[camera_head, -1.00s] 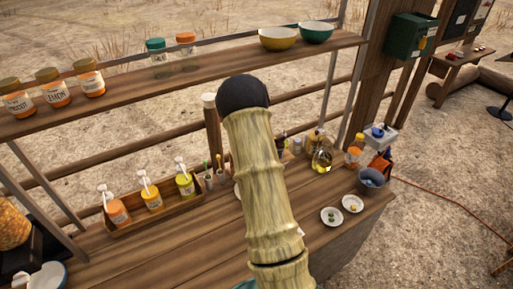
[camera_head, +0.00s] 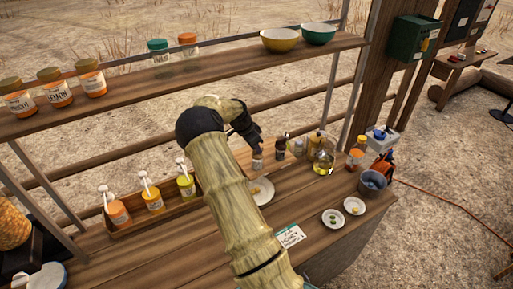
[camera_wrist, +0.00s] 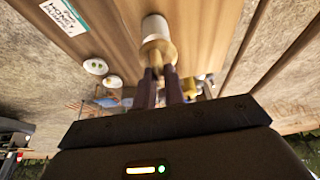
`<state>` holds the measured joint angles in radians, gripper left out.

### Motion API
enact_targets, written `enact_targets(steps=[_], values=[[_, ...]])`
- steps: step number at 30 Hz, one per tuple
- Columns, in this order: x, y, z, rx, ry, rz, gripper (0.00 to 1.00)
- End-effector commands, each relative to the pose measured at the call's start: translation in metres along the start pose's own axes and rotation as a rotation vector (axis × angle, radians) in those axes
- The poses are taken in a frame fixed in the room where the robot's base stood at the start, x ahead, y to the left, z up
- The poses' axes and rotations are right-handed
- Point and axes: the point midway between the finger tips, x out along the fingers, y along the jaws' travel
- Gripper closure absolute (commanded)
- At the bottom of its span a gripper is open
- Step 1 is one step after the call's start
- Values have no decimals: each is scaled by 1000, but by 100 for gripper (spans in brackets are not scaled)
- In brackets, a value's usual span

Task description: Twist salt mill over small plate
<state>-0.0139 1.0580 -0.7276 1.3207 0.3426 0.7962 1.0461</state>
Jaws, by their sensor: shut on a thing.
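My gripper (camera_head: 256,147) is over the back part of the wooden counter, fingers pointing down. It is shut on a small mill (camera_head: 257,163), which is pale with a tan part. In the wrist view the mill (camera_wrist: 157,27) sticks out beyond the fingertips (camera_wrist: 155,74), with its tan end between them. I cannot tell whether its base touches the counter. A white plate (camera_head: 267,198) with a small yellowish thing on it lies just in front of the mill, partly hidden by my arm. Two smaller white plates, one with green bits (camera_head: 333,227) and one with yellow bits (camera_head: 354,212), lie to the right.
A dark mill (camera_head: 281,150), bottles and an oil flask (camera_head: 323,164) stand close to the right of my gripper. A rack (camera_head: 125,228) of sauce pumps is to the left. A shelf (camera_head: 130,103) with jars and bowls runs above. A lettered card (camera_head: 290,236) lies near the front edge.

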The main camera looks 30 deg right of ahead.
Motion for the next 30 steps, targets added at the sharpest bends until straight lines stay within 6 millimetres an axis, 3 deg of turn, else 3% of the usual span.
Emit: enact_targets(steps=[10,24,25,27,30], values=[[-1,-2,-1,141,2,53,100],[-1,-2,-2,158,1,61,100],[-1,-2,-2,158,1,60,85],[-1,-2,-1,158,1,61,72],[0,-2,-1,157,0,62,67]])
